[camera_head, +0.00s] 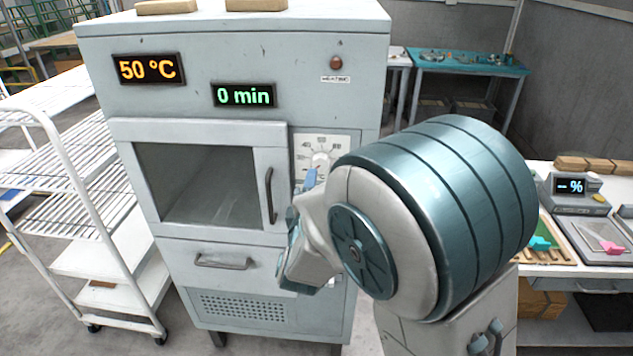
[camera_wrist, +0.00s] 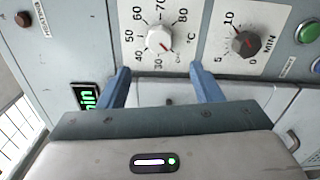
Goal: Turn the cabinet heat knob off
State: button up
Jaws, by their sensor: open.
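The heat knob (camera_wrist: 158,40) is white and sits on a white °C dial plate marked 30 to 80 in the wrist view. A small red mark shows at its lower right. The knob also shows in the head view (camera_head: 320,160), partly behind my arm. My gripper (camera_wrist: 164,78) is open, its two blue fingers spread wide in front of the dial plate with nothing between them. In the head view a blue finger (camera_head: 310,178) shows just below the knob. Whether a finger touches the panel cannot be told. The cabinet (camera_head: 225,115) displays 50 °C and 0 min.
A dark timer knob (camera_wrist: 245,43) on a MIN dial is beside the heat knob, with a green button (camera_wrist: 308,32) beyond. The cabinet door has a dark handle (camera_head: 269,195). A white wire rack cart (camera_head: 75,165) stands left, and a bench (camera_head: 560,260) stands right.

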jog(key=shift+s, duration=2.1)
jog(key=shift+w, duration=0.1)
jog(key=s+d+f+m+g, duration=0.1)
jog(key=s+d+m+g, duration=1.3)
jog(key=s+d+m, duration=0.5)
jog(key=shift+s+f+y, duration=0.2)
jog(key=shift+s+y, duration=0.1)
jog(key=shift+s, duration=0.4)
jog(key=shift+d, duration=0.1)
